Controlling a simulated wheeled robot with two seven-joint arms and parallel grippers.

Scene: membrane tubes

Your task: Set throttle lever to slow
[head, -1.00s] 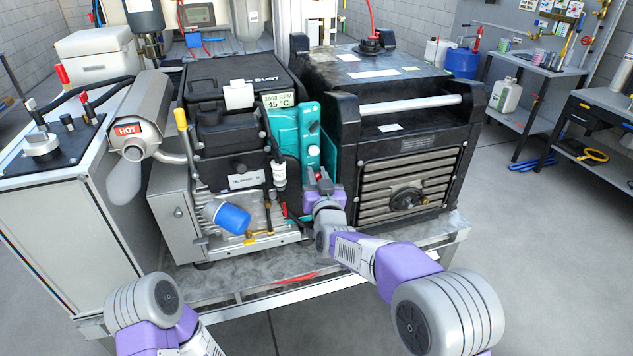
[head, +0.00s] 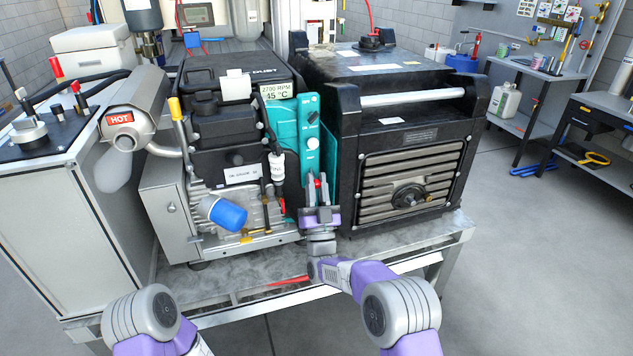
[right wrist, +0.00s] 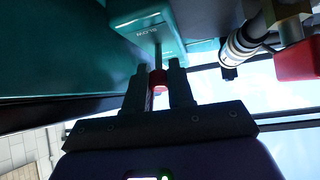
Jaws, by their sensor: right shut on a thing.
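The throttle lever is a thin stalk with a red knob (right wrist: 157,79) on the teal panel (head: 310,108) of the engine. My right gripper (right wrist: 160,80) is shut on the red knob, with one finger on each side of it in the right wrist view. In the head view my right gripper (head: 319,192) is at the lower end of the teal panel, and its fingers hide most of the lever. A white label (right wrist: 148,24) on the panel beside the lever seems to read SLOW. My left gripper is out of view; only part of that arm shows.
The engine's display (head: 275,93) reads 2700 RPM and 45 °C. A black slatted housing (head: 408,180) stands close on the right. A blue filter (head: 228,214) and a muffler marked HOT (head: 128,130) are on the left. The bench front (head: 255,275) is mostly clear.

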